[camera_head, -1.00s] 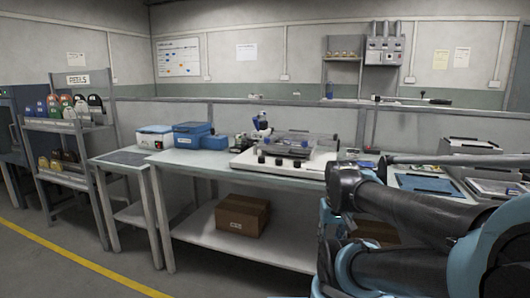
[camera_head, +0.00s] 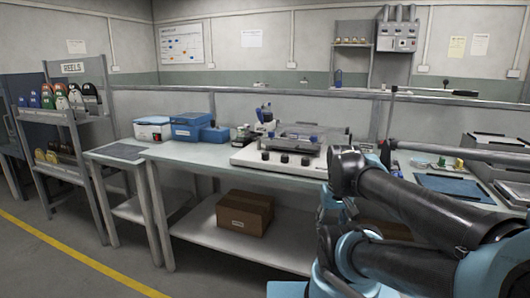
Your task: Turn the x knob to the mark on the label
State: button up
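A white instrument (camera_head: 248,160) with a clear-topped stage stands on the grey bench, right of the middle of the head view. Several small dark knobs sit along its front edge, among them a left one (camera_head: 265,155), a middle one (camera_head: 284,158) and a right one (camera_head: 305,161). Their labels and marks are too small to read, so I cannot tell which is the x knob. My dark and light-blue arm fills the lower right and covers part of the bench right of the instrument. I cannot make out my gripper in this view.
Blue boxes (camera_head: 190,127) and a blue-lidded white box (camera_head: 152,130) stand left of the instrument. A cardboard box (camera_head: 246,213) lies on the lower shelf. A reel rack (camera_head: 60,130) stands at the left. The floor (camera_head: 90,255) before the bench is clear.

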jog(key=w+a+r+n, duration=0.3)
jog(key=w+r, duration=0.6)
jog(key=r, duration=0.3)
notch_tip(320, 180, up, 18)
jog(key=n+g, duration=0.2)
jog(key=n, duration=0.6)
send_over(265, 153)
notch_tip(265, 153, down, 17)
jog(key=shift+r, duration=0.15)
